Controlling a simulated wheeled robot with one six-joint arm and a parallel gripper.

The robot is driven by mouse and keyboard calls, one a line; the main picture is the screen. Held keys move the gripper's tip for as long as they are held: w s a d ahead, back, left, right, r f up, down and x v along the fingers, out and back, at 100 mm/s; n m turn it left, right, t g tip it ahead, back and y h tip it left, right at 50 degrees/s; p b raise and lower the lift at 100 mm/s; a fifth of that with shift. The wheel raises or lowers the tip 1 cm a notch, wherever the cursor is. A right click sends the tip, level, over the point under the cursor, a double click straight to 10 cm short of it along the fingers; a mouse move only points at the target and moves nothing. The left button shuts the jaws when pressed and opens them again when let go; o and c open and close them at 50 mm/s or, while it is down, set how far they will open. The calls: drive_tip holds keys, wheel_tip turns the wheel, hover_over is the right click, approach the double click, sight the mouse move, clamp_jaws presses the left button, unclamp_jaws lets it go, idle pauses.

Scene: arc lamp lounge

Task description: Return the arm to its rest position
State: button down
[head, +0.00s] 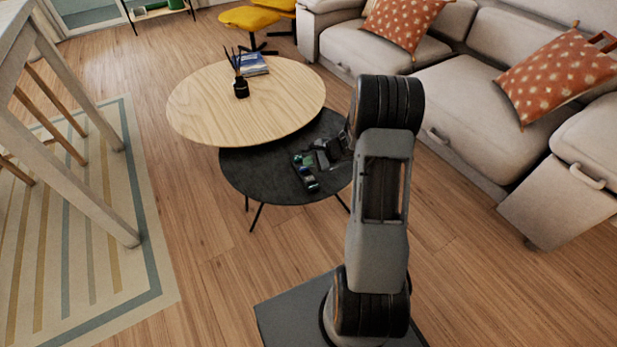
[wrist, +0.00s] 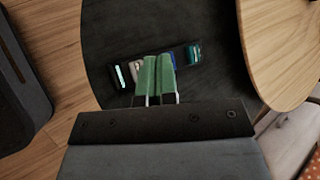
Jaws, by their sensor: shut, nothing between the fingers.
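My arm rises from my base and bends over the low black round table (head: 265,180). My gripper (head: 318,158) hangs over the right part of that table, partly hidden by my arm. In the wrist view its two green fingers (wrist: 158,76) are together with nothing between them.
A higher wooden round table (head: 205,105) overlaps the black one and bears a reed diffuser (head: 241,88) and books (head: 252,64). A sofa (head: 470,105) stands right; a tall table (head: 75,75) stands left.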

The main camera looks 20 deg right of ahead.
drive_tip(key=shift+r, duration=0.1)
drive_tip(key=s+a+r+n+g+h+p, duration=0.1)
drive_tip(key=s+a+r+n+p, duration=0.5)
drive_tip(key=r, duration=0.6)
drive_tip(key=s+a+r+n+g+h+p, duration=0.1)
drive_tip(key=s+a+r+n+p, duration=0.15)
drive_tip(key=r+p, duration=0.85)
drive_tip(key=s+a+r+n+g+h+p, duration=0.1)
drive_tip(key=s+a+r+n+g+p, duration=0.25)
drive_tip(key=r, duration=1.05)
drive_tip(key=s+d+r+n+t+h+p, duration=0.1)
drive_tip(key=s+r+n+t+h+p, duration=0.2)
drive_tip(key=s+r+p, duration=0.6)
wheel_tip(320, 180, up, 3)
drive_tip(key=n+p, duration=0.1)
drive_tip(key=n, duration=0.1)
drive_tip(key=shift+s+r+n+h, duration=0.2)
drive_tip(key=shift+s+n+h, duration=0.1)
drive_tip(key=shift+h, duration=0.1)
drive_tip(key=shift+d, duration=0.15)
